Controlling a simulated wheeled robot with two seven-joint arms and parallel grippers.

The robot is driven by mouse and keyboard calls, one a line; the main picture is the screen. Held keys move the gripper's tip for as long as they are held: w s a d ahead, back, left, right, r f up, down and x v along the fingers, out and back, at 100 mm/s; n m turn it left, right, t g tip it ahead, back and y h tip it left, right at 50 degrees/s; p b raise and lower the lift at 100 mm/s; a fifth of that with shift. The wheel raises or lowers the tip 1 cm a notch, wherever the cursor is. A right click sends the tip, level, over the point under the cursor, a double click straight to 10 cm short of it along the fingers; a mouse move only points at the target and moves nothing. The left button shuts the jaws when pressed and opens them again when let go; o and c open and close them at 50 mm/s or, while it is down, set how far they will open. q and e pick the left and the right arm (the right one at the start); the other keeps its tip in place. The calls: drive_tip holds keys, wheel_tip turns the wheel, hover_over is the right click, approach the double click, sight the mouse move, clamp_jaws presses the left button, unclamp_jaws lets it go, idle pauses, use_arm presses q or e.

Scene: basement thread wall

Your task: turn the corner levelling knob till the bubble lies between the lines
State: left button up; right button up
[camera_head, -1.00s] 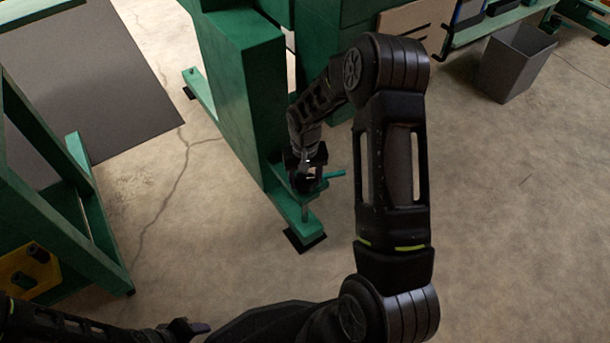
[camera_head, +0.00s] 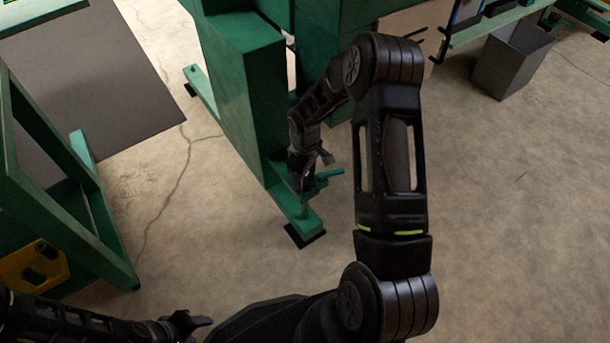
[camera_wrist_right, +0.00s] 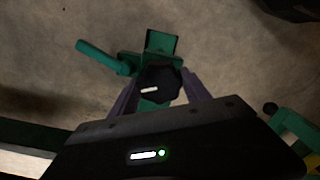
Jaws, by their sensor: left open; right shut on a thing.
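The corner levelling knob (camera_wrist_right: 160,86) is black and lobed with a white mark, seen in the right wrist view at the green machine foot (camera_wrist_right: 161,42). My right gripper (camera_wrist_right: 163,80) has a finger on either side of the knob and is shut on it. In the head view my right gripper (camera_head: 310,180) is low at the end of the green foot bar (camera_head: 299,213), hiding the knob. My left gripper (camera_head: 192,324) is open and empty at the lower left, away from the machine. I cannot make out the bubble or its lines.
A green handle (camera_head: 330,174) sticks out beside the knob and also shows in the right wrist view (camera_wrist_right: 102,56). A green frame (camera_head: 75,215) with a yellow plate (camera_head: 32,266) stands left. A grey bin (camera_head: 508,62) is at the back right. The concrete floor (camera_head: 510,220) is open to the right.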

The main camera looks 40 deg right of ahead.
drive_tip(key=shift+n, duration=0.5)
drive_tip(key=o, duration=1.4)
wheel_tip(320, 180, up, 8)
drive_tip(key=p, duration=0.2)
drive_tip(key=shift+f+p, duration=0.1)
drive_tip(key=shift+p, duration=0.25)
